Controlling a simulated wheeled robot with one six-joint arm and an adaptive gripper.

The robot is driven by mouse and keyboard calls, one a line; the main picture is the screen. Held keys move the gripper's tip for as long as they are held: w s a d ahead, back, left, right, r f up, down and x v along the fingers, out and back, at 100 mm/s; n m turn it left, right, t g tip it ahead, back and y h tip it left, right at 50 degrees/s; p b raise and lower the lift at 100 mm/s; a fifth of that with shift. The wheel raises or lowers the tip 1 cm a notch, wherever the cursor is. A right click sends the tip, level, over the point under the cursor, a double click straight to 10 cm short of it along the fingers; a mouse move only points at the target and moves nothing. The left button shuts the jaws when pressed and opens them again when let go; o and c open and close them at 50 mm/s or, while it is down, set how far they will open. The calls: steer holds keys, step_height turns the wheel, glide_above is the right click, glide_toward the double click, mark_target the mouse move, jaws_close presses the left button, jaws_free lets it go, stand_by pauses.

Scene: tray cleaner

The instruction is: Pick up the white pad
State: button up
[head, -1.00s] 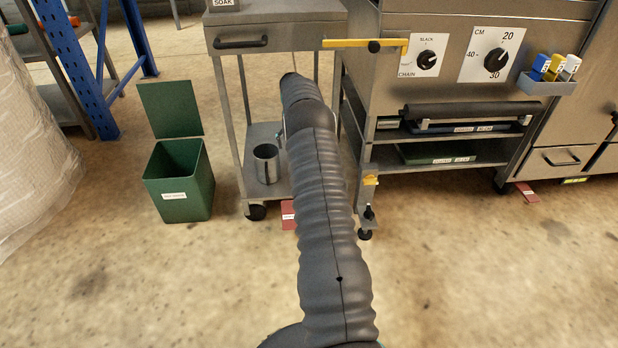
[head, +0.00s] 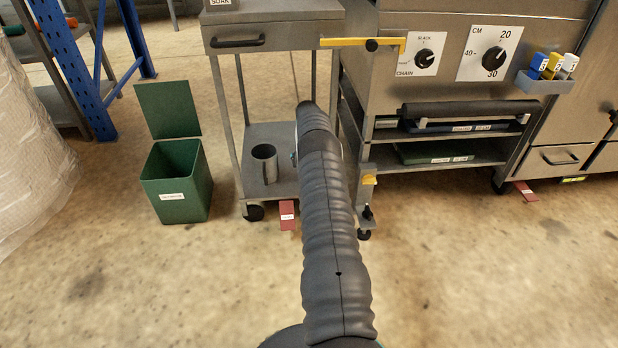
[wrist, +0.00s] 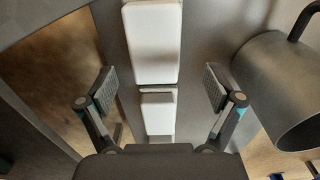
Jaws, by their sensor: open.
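In the wrist view, a larger white block (wrist: 152,42) with rounded corners lies beyond my fingertips, at the top middle. A smaller white block (wrist: 157,114) lies just below it, separated by a narrow grey gap. Either could be the white pad; I cannot tell which. My gripper (wrist: 162,90) is open, with one finger to the left and one to the right of the smaller block. Nothing is between the pads in contact with them. In the head view my arm hides the gripper and both white blocks.
A grey metal cylinder stands right of my gripper in the wrist view (wrist: 282,88). A steel trolley (head: 272,35) and a machine (head: 480,85) stand ahead. A holder (head: 546,86) carries blue, yellow and white numbered pieces. A green bin (head: 178,195) stands left. The front floor is clear.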

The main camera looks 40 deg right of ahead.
steer(key=f, duration=0.2)
steer(key=s+f, duration=0.1)
steer(key=f, duration=0.1)
steer(key=shift+d+f, duration=0.1)
steer(key=shift+w+f, duration=0.1)
steer(key=shift+f, duration=0.35)
steer(key=c, duration=1.3)
